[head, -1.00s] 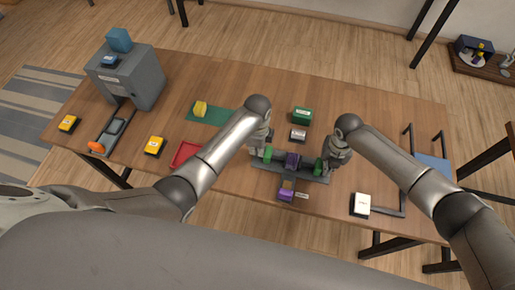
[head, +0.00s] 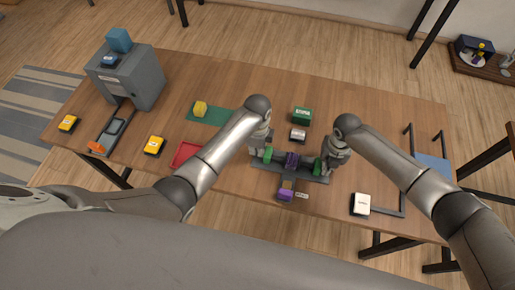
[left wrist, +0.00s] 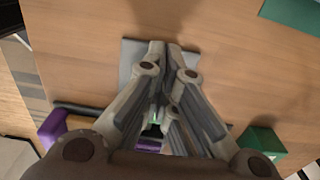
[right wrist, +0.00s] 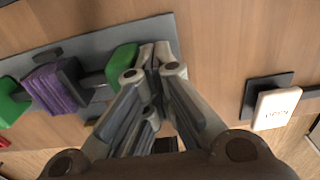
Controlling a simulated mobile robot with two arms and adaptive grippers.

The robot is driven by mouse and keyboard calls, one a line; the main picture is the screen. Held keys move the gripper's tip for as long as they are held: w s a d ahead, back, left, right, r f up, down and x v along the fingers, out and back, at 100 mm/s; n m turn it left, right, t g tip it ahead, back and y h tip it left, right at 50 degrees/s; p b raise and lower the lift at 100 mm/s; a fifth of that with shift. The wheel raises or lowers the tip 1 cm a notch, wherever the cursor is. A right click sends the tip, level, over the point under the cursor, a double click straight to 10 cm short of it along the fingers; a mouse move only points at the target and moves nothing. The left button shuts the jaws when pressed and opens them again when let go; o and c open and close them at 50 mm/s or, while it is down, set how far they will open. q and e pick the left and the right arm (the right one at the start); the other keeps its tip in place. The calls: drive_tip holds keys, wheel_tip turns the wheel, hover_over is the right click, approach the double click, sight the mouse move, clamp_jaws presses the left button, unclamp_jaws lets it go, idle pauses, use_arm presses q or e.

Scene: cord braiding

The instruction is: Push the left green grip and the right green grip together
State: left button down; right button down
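The left green grip (head: 267,154) and right green grip (head: 317,165) stand on a grey rail (head: 305,176), on either side of a ribbed purple block (head: 292,160). My left gripper (head: 262,146) is at the left grip's outer side. In the left wrist view its fingers (left wrist: 168,48) are together, with only a sliver of green between the finger links. My right gripper (head: 326,168) is at the right grip's outer side. In the right wrist view its shut fingertips (right wrist: 155,52) are beside the right green grip (right wrist: 122,66), seemingly touching it. The grips are apart, with the purple block between.
Another purple block (head: 286,195) sits in front of the rail. A dark green box (head: 301,115) and a small whitish box (head: 298,135) stand behind it. A white switch (head: 361,204) is at the right, a red tray (head: 185,154) at the left.

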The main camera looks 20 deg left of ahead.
use_arm(q)
drive_tip(key=shift+d, duration=0.2)
use_arm(e)
drive_tip(key=shift+a+r, duration=0.15)
drive_tip(key=shift+a, duration=0.05)
drive_tip(key=shift+r, duration=0.35)
use_arm(q)
drive_tip(key=shift+a, duration=0.15)
use_arm(e)
wheel_tip(320, 180, up, 6)
drive_tip(key=shift+d, duration=0.4)
use_arm(q)
drive_tip(key=shift+a, duration=0.15)
use_arm(e)
drive_tip(key=shift+r, duration=0.2)
